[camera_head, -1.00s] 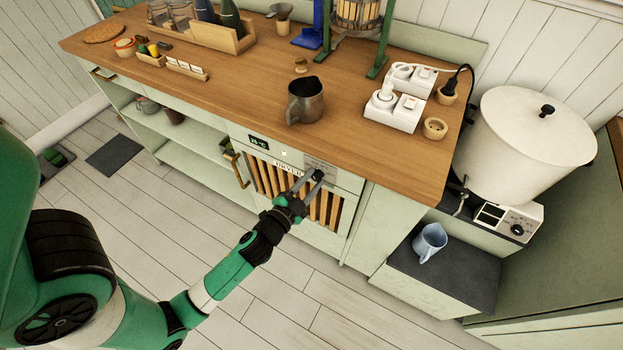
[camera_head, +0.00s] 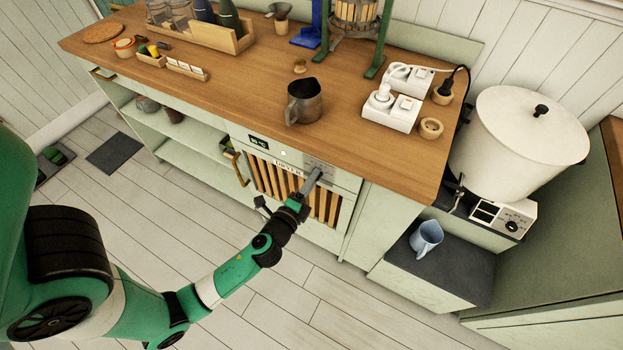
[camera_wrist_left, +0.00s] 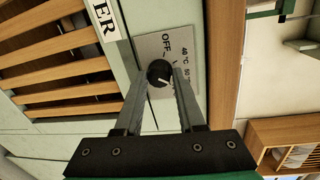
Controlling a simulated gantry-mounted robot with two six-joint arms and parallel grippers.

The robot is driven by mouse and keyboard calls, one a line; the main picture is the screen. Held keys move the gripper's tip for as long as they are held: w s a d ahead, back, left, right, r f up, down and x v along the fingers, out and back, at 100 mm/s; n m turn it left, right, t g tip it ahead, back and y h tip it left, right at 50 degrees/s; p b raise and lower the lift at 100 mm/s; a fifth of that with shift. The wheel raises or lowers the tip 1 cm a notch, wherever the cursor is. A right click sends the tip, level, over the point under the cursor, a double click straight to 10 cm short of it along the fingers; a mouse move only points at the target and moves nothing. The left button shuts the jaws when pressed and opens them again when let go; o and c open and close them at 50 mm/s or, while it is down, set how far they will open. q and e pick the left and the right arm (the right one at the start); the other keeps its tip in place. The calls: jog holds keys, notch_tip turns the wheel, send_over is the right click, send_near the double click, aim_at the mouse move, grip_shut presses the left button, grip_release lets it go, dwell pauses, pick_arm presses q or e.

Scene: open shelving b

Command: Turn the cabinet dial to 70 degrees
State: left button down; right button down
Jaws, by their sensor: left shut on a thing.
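The cabinet dial (camera_wrist_left: 158,70) is a small round black knob with a white mark, on a grey plate (camera_wrist_left: 152,45) printed "OFF" and temperature marks. The plate also shows on the cabinet front (camera_head: 318,165) in the head view. My left gripper (camera_head: 311,180) reaches the dial from the front. In the left wrist view its two fingers (camera_wrist_left: 163,80) lie on either side of the dial and are shut on it. The fingers hide the dial in the head view and cover part of the printed scale. My right gripper is not in view.
The cabinet has a wooden slatted door (camera_head: 268,178) and a small dark display (camera_head: 259,142), its digits too small to read surely. Above, the wooden counter (camera_head: 230,90) holds a metal jug (camera_head: 304,101) and power sockets (camera_head: 390,110). The floor in front is clear.

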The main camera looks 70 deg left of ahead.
pick_arm(q)
jog(key=m, duration=0.3)
jog(key=m+y+p, duration=0.1)
jog(key=m, duration=0.2)
jog(key=shift+w+d+g, duration=0.1)
jog(key=shift+g, duration=0.2)
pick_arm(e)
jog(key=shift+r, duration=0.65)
pick_arm(q)
jog(key=c, duration=0.5)
grip_release()
